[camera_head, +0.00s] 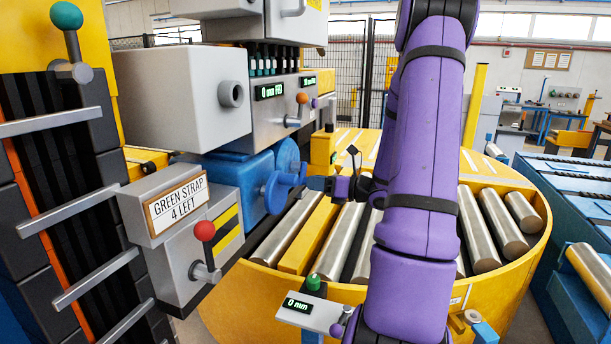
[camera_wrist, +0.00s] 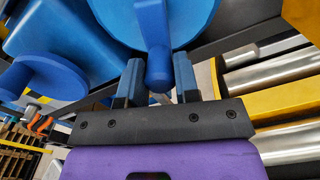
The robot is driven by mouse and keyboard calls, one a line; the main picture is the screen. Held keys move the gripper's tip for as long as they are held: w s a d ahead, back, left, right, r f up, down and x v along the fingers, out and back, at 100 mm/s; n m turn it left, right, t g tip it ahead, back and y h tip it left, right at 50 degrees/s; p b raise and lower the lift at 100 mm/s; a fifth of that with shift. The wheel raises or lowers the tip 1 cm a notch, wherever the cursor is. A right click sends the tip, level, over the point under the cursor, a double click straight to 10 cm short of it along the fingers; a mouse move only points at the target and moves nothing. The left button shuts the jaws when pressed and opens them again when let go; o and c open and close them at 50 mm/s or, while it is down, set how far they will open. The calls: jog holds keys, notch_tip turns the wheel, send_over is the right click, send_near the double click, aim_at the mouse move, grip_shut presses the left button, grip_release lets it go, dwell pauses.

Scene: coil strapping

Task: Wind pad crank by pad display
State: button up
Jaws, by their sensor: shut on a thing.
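A blue crank wheel (camera_head: 275,192) with a peg handle stands out from the blue housing on the strapping machine's side. A second blue disc (camera_head: 287,156) sits just behind it. In the wrist view, my gripper (camera_wrist: 158,83) is shut on the blue crank handle (camera_wrist: 156,50), a peg on the large blue disc (camera_wrist: 195,22). In the head view, my gripper (camera_head: 318,184) reaches in from the right at the crank. A green display (camera_head: 270,91) reads 0 mm, with small lettering; another beside it (camera_head: 307,80) is too small to read surely. Which is the pad display, I cannot tell.
A box labelled GREEN STRAP 4 LEFT (camera_head: 180,205) with a red-knobbed lever (camera_head: 205,232) stands at front left. A yellow roller turntable (camera_head: 400,290) lies beneath my arm. A small stand (camera_head: 308,313) shows 0 mm. Another blue disc (camera_wrist: 50,80) shows at left in the wrist view.

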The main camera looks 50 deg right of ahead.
jog(key=shift+s+a+m, duration=0.1)
jog(key=shift+a+m, duration=0.05)
jog(key=shift+m, duration=0.45)
jog(key=shift+a+r+m, duration=0.2)
jog(key=shift+m, duration=0.5)
jog(key=shift+s+a+r+m, duration=0.1)
jog(key=shift+a+r+m, duration=0.1)
jog(key=shift+m, duration=0.65)
jog(key=shift+s+a+r+m, duration=0.1)
jog(key=shift+a+m, duration=0.05)
jog(key=shift+m, duration=0.7)
jog(key=m, duration=0.1)
jog(key=r+m, duration=0.1)
jog(key=m, duration=0.2)
jog(key=shift+s+a+r+m, duration=0.15)
jog(key=shift+a+m, duration=0.2)
jog(key=shift+m, duration=0.05)
jog(key=shift+r+m, duration=0.3)
jog(key=shift+m, duration=0.6)
jog(key=shift+r+m, duration=0.3)
jog(key=shift+m, duration=0.6)
